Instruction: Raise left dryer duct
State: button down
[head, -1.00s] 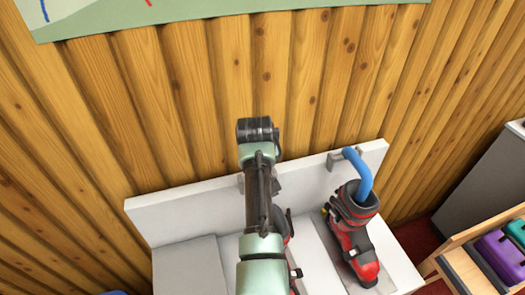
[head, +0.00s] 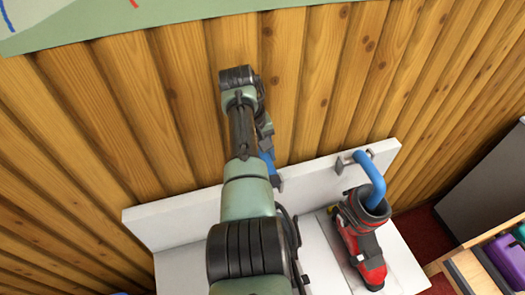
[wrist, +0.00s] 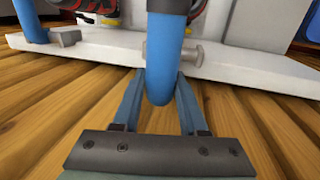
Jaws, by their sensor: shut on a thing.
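The left dryer duct (wrist: 163,50) is a bright blue tube. In the wrist view its rounded bend sits between the two fingers of my gripper (wrist: 160,80), which is shut on it. In the head view only a piece of this duct (head: 267,162) shows beside my arm, at and above the top edge of the white back panel; my arm hides the rest and the gripper. A grey bracket (wrist: 188,54) is next to the duct. The left boot is hidden in the head view; a small part of a boot (wrist: 200,8) shows in the wrist view.
The right duct (head: 370,178) bends down into a red and black ski boot (head: 361,238). The white back panel (head: 180,221) stands against the wooden wall (head: 170,120). A crate (head: 447,265) with coloured things is at the right.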

jog(key=shift+c, duration=2.2)
grip_release()
jog(key=shift+f, duration=0.1)
notch_tip(320, 180, up, 13)
jog(key=a+b, duration=0.1)
jog(key=a, duration=0.1)
jog(key=shift+s+a+b, duration=0.25)
jog(key=shift+b, duration=0.05)
jog(key=shift+f, duration=0.15)
